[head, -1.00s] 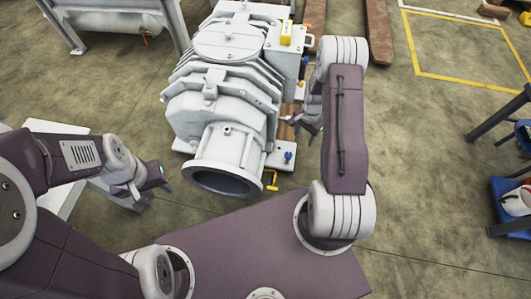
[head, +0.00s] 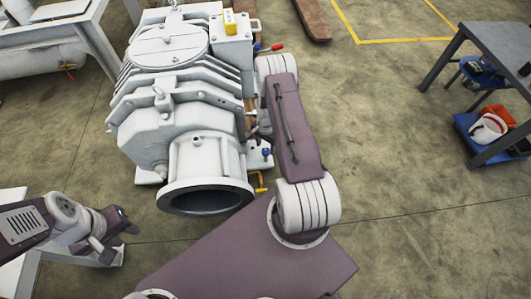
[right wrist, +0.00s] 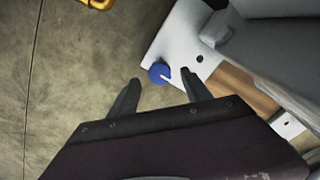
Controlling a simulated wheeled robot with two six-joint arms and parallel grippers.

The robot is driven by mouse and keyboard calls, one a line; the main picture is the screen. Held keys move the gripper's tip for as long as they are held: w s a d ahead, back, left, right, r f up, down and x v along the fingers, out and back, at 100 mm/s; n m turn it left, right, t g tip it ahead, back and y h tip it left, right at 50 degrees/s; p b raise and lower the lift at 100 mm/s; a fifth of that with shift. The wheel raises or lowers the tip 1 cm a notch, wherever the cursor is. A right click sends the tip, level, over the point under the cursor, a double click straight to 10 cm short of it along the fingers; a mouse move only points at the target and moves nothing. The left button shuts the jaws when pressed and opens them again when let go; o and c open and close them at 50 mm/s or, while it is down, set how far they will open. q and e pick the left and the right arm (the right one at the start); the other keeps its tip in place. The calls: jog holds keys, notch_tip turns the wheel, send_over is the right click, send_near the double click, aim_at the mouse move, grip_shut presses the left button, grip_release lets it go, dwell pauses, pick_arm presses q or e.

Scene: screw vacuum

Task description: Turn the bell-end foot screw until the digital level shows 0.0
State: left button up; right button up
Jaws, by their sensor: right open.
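A big pale-grey vacuum pump (head: 150,125) stands on the floor, its round flanged opening toward me. A yellow device, likely the digital level (head: 229,21), sits on the box at its upper right; its reading is too small to make out. A blue-headed foot screw (head: 267,152) is on the foot plate right of the flange. In the right wrist view the blue screw (right wrist: 160,73) lies ahead of and between the open, empty fingers of my right gripper (right wrist: 163,87), apart from them. My right arm partly hides that gripper in the head view. My left gripper (head: 127,222) is left of the flange, away from the pump.
A yellow handle (head: 261,183) is low beside the flange; it also shows in the right wrist view (right wrist: 97,3). A red-tipped lever (head: 272,48) sticks out near the box. A grey table (head: 490,60) and a blue tray with containers are at right. Open floor lies between.

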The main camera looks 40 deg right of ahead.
aim_at(266, 151)
notch_tip(266, 151, down, 3)
jog(key=shift+f+b, duration=0.1)
jog(key=shift+b, duration=0.5)
pick_arm(q)
notch_tip(266, 151, down, 2)
jog(key=shift+f, duration=0.1)
pick_arm(e)
jog(key=shift+r, duration=0.2)
grip_shut()
pick_arm(q)
jog(key=shift+r+p, duration=0.3)
jog(key=shift+p, duration=0.1)
pick_arm(e)
jog(key=shift+n, duration=0.3)
